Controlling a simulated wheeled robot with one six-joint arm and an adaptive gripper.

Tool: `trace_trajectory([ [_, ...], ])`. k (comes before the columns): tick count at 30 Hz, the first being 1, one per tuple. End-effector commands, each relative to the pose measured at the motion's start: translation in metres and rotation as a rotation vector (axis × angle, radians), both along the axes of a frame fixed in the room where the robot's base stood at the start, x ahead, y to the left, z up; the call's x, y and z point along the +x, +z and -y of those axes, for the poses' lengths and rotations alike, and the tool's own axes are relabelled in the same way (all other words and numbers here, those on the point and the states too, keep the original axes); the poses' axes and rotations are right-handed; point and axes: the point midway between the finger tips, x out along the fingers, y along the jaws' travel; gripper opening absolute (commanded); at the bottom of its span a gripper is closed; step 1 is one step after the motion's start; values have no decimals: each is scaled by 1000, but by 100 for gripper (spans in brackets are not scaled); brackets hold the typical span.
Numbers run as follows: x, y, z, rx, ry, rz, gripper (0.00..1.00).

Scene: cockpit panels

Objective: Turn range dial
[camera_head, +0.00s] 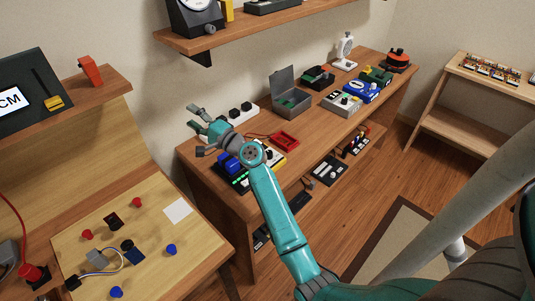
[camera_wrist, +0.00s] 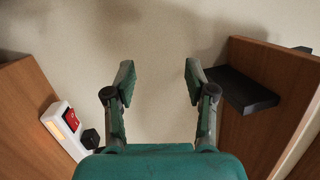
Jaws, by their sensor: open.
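My gripper (camera_head: 197,118) is over the far left end of the long wooden desk, near the wall. In the wrist view my gripper (camera_wrist: 159,78) is open and empty, with both green fingers apart and only bare wall between them. I cannot make out a dial clearly marked as the range dial in either view. Several devices with small controls stand on the desk, including a grey box (camera_head: 341,103) and a blue device (camera_head: 361,91). My wrist and forearm partly hide a device with yellow and black parts (camera_head: 271,154) beneath them.
A white strip with black plugs or knobs (camera_head: 243,109) lies by the wall; a white strip with a red switch (camera_wrist: 62,122) shows at wrist-view left. A red tray (camera_head: 285,141) and open grey case (camera_head: 291,100) stand on the desk. A shelf (camera_head: 240,27) hangs above.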

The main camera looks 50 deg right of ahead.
Motion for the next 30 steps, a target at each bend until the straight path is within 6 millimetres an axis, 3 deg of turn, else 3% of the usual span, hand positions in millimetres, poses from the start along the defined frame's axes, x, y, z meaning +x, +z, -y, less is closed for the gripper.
trace_trajectory([
  [5,-36,-34,41,185,-2,-63,55],
  [12,-138,-107,115,717,-5,-172,55],
  [18,-221,-152,144,1147,-5,-197,55],
  [21,-249,-164,149,1298,0,-195,55],
  [26,-270,-173,151,1422,8,-189,55],
  [30,-265,-174,151,1441,12,-190,55],
])
